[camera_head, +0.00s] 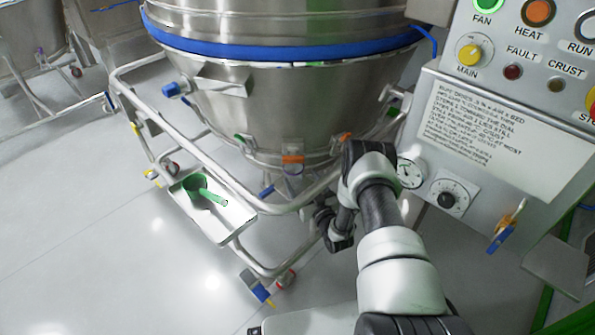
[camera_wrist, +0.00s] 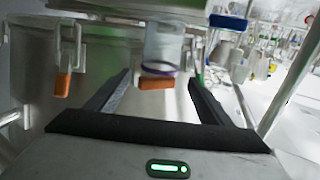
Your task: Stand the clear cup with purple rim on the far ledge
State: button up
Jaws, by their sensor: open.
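The clear cup (camera_wrist: 165,42) with a purple rim (camera_wrist: 160,68) shows in the wrist view, just beyond my fingertips and near the middle. My gripper (camera_wrist: 160,77) is open, with one dark finger on each side of the space below the cup. Whether either finger touches the cup cannot be told. I cannot tell which surface is the far ledge.
A large steel bowl (camera_head: 290,95) on a tubular frame (camera_head: 135,115) stands ahead. An orange latch (camera_wrist: 157,83) is close to the cup's rim. A shallow tray (camera_head: 232,220) holding a green scoop (camera_head: 205,193) is at left. A control panel (camera_head: 500,135) stands at right. Open floor lies at left.

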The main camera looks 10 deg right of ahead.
jog(key=p+v, duration=0.1)
jog(key=v, duration=0.5)
jog(key=shift+s, duration=0.25)
